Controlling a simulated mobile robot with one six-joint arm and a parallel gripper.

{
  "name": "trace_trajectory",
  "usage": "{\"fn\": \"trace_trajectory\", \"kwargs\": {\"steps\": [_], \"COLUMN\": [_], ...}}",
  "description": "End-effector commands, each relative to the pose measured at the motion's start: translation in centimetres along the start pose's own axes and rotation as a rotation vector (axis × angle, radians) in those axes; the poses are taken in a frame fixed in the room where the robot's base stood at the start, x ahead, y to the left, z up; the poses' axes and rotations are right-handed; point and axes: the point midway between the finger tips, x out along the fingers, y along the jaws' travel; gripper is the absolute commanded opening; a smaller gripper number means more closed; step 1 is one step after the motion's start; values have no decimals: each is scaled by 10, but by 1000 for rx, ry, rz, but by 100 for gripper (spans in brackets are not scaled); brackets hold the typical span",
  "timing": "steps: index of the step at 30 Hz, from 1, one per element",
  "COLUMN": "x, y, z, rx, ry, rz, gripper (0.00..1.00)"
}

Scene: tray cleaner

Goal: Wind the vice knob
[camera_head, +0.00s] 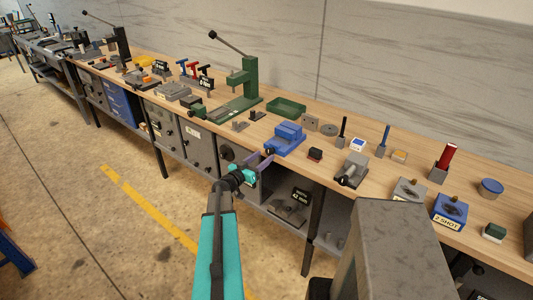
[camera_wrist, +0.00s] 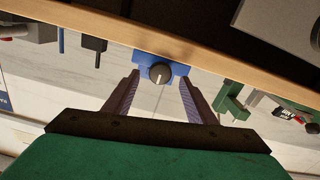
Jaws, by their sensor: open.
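The blue vice (camera_head: 286,138) stands at the bench's front edge in the head view, with its dark round knob (camera_head: 269,151) facing the aisle. In the wrist view, which looks upside down, the blue vice body (camera_wrist: 143,58) shows behind the grey knob (camera_wrist: 160,73), which has a pale line across its face. My gripper (camera_head: 261,160) is in front of the bench edge by the knob. In the wrist view its two purple fingers (camera_wrist: 159,79) are apart, with the knob between their tips in the picture. The fingers do not appear to touch the knob; the exact gap is unclear.
The wooden bench top (camera_head: 325,178) runs across the view. A green press (camera_head: 248,86) and green tray (camera_head: 287,108) are behind. Grey cabinets (camera_head: 195,136) are below.

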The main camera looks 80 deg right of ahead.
Motion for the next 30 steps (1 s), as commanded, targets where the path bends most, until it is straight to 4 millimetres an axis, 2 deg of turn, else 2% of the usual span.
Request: {"fn": "trace_trajectory", "kwargs": {"steps": [3,9,22,30], "x": [15,28,33,33], "y": [0,0,0,1], "z": [-1,0,0,0], "rx": [0,0,0,0], "ry": [-1,0,0,0], "rz": [2,0,0,1], "gripper": [51,51,51,10]}}
